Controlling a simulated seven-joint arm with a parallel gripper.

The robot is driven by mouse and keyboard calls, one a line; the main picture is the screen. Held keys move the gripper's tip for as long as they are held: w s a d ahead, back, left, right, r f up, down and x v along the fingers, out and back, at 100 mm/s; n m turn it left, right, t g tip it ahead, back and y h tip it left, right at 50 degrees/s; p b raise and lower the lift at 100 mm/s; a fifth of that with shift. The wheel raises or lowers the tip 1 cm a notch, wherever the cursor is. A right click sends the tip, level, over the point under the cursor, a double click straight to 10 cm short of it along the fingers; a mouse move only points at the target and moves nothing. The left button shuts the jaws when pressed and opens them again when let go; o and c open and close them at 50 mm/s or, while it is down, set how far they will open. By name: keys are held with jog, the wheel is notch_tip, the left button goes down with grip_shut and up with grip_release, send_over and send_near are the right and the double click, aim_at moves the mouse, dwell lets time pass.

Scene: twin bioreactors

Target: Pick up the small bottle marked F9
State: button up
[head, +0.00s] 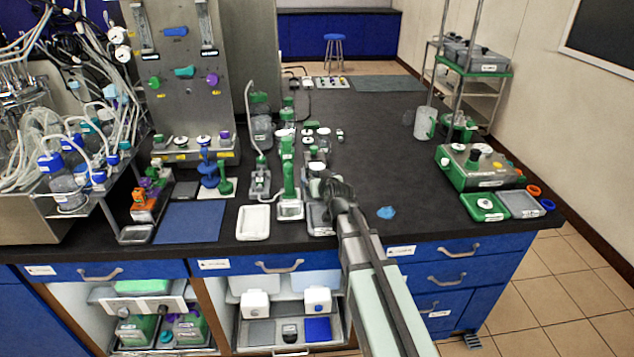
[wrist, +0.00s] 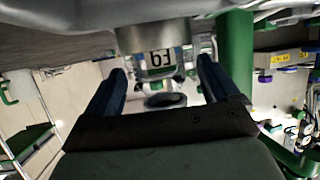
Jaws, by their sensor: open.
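The small bottle marked F9 (wrist: 160,60) shows in the wrist view, its white label upside down in the picture. It lies in the gap between the two dark blue fingers of my gripper (wrist: 165,80), with space visible on both sides. My gripper is open and holds nothing. In the head view my gripper (head: 328,186) is at the front of the bench, over the group of small bottles and stands. There the gripper mostly hides the bottle, and its label cannot be read.
A green-handled tool stand (head: 290,185) is close on the left of my gripper, and a white tray (head: 253,222) lies further left. The black bench top (head: 400,170) is mostly clear on that side.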

jog(key=shift+w, duration=0.1)
jog(key=c, duration=1.2)
jog(key=shift+c, duration=0.2)
jog(key=shift+r, duration=0.1)
